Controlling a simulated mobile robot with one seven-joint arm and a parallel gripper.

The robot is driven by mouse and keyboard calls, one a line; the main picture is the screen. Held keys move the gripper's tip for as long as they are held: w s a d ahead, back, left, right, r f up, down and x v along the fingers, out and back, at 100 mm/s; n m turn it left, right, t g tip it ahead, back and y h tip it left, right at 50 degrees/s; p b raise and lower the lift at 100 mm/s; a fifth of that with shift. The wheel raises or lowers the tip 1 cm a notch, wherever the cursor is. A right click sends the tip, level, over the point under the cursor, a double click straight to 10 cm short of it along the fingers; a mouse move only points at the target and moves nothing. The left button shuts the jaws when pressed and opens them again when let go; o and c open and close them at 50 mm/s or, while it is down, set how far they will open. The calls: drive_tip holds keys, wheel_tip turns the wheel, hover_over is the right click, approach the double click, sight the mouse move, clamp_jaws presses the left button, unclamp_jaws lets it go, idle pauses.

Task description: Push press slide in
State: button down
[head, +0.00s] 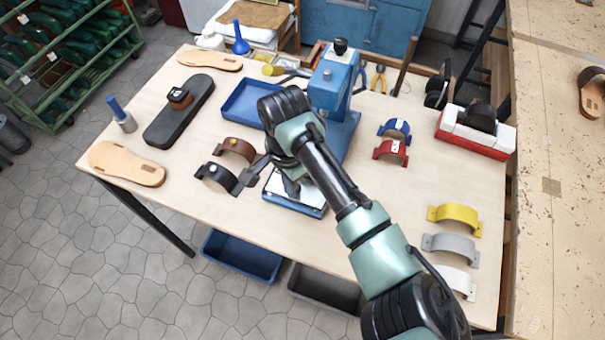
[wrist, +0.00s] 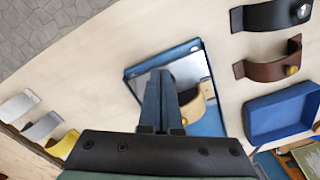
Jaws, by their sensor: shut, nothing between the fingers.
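The blue press (head: 335,85) stands at the back middle of the table, partly hidden by my arm. Its slide (head: 296,192), a blue-rimmed plate with a shiny top, sticks out toward the front edge; it also shows in the wrist view (wrist: 188,68). A tan strap (wrist: 196,104) lies over the slide, partly hidden by my fingers.
A brown strap (head: 236,150) and a black strap (head: 217,177) lie left of my gripper. A blue tray (head: 238,112) is behind. Yellow (head: 453,216), grey (head: 451,245) and white straps lie at right. Blue and red straps (head: 390,150) lie right of the press.

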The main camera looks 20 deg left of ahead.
drive_tip(key=shift+f, duration=0.15)
drive_tip(key=shift+f+b, duration=1.1)
drive_tip(key=shift+f, duration=1.1)
drive_tip(key=shift+w+d+f+b, duration=0.1)
drive_tip(key=shift+w+b, duration=1.25)
drive_tip(key=shift+w, duration=0.4)
drive_tip(key=shift+w+d+b, duration=0.1)
drive_tip(key=shift+w+b, duration=1.2)
drive_tip(key=shift+w, duration=0.45)
drive_tip(key=w+b, duration=0.5)
drive_tip(key=b, duration=0.1)
drive_tip(key=shift+d, duration=0.1)
drive_tip(key=shift+w+b, duration=0.3)
drive_tip(key=shift+b, duration=0.25)
wheel_tip(320, 180, up, 7)
drive_tip(key=p, duration=0.8)
drive_tip(key=shift+s+r+p, duration=0.2)
drive_tip(key=shift+s+p, duration=0.15)
drive_tip(key=shift+p, duration=0.05)
